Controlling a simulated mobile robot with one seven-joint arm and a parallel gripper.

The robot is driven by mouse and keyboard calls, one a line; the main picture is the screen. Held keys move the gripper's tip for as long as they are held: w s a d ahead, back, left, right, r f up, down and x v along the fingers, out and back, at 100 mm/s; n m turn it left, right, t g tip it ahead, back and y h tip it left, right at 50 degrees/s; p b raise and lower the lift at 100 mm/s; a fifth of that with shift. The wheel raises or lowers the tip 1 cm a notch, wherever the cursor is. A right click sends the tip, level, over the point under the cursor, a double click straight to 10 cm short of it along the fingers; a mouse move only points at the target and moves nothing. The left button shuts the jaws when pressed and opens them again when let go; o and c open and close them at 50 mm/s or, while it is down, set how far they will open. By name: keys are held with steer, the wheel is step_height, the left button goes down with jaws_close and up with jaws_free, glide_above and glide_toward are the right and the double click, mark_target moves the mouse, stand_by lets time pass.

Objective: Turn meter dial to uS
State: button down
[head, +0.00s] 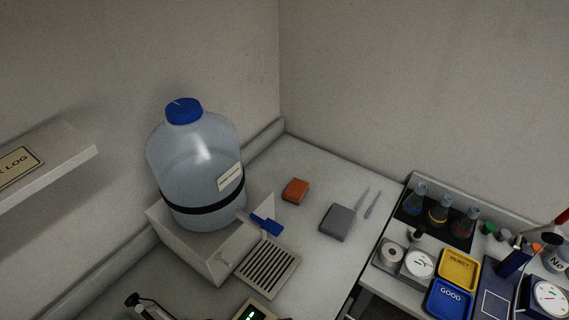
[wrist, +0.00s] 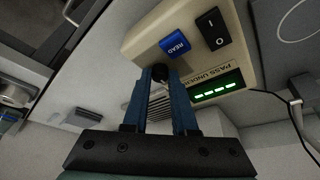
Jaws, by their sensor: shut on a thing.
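The meter (wrist: 150,42) is a beige box in the wrist view, with a blue READ button (wrist: 175,44), a black rocker switch (wrist: 212,29) and a lit green display (wrist: 215,90). A small round black dial (wrist: 160,72) sits on its face beside the READ button. My gripper (wrist: 164,78) has two blue fingers, shut on the dial with their tips on either side of it. The dial's pointer and its uS mark cannot be made out. In the head view only the meter's top edge and display (head: 257,312) show at the bottom; my gripper is not seen there.
A large bottle (head: 195,150) with a blue cap stands on a white stand, with a blue tap lever (head: 266,225) and slotted drip tray (head: 268,267) close to the meter. A red block (head: 295,190) and grey block (head: 335,222) lie on the bench. A black cable (wrist: 290,105) runs near the meter.

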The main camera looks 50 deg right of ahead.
steer(key=c, duration=0.7)
jaws_free()
steer(key=shift+r, duration=0.1)
steer(key=b+v, duration=0.1)
steer(key=v, duration=1.1)
steer(key=shift+s+a+r, duration=0.15)
steer(key=shift+r, duration=0.2)
